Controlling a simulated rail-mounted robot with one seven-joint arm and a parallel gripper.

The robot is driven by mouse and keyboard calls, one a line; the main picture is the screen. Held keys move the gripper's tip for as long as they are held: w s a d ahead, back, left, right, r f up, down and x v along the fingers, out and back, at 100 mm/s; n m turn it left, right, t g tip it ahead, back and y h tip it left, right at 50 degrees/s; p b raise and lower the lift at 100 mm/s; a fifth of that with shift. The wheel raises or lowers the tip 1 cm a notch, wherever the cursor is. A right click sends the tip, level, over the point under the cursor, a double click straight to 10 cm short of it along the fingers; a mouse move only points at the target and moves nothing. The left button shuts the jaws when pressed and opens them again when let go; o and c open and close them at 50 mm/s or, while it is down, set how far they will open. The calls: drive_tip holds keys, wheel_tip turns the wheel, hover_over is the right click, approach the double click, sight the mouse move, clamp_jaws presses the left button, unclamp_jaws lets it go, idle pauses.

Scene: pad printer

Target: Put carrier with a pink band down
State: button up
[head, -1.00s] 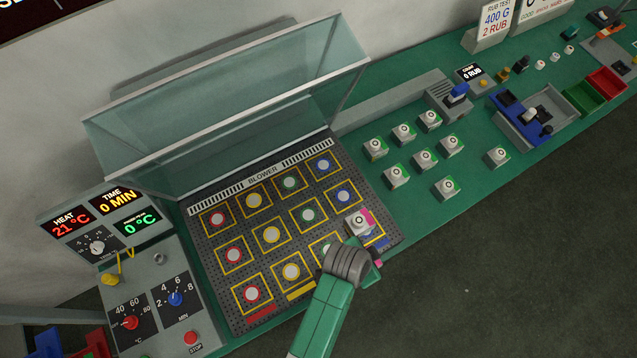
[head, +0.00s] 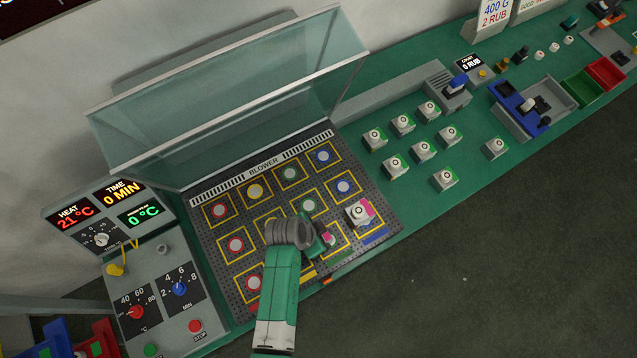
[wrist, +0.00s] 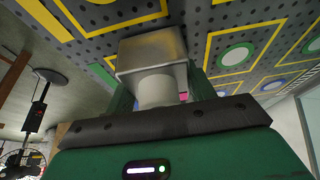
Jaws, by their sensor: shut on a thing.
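My gripper (head: 319,238) is shut on a carrier, mostly hidden in the head view, where a pink patch (head: 328,239) shows beside the fingers. In the wrist view the held carrier (wrist: 150,58) is a pale block with a round stem between my fingers, with a speck of pink behind it. It is over the front part of the dark perforated plate (head: 216,268), around the front green-column square. Whether it touches the plate cannot be told. Another pale carrier with a pink side (head: 360,213) stands on the front square of the blue column, right of my gripper.
A tilted clear hood (head: 230,100) rises behind the plate. A control box (head: 165,300) with knobs stands at left. Several white-and-green carriers (head: 423,150) stand on the green bench to the right. Several plate squares with red, yellow, green and blue rings are empty.

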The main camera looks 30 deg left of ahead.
drive_tip(key=shift+f, duration=0.2)
drive_tip(key=o, duration=1)
drive_tip(key=shift+r, duration=0.1)
drive_tip(key=shift+o, duration=0.2)
drive_tip(key=p+v, duration=0.1)
drive_tip(key=v, duration=1.1)
drive_tip(key=shift+r, duration=0.15)
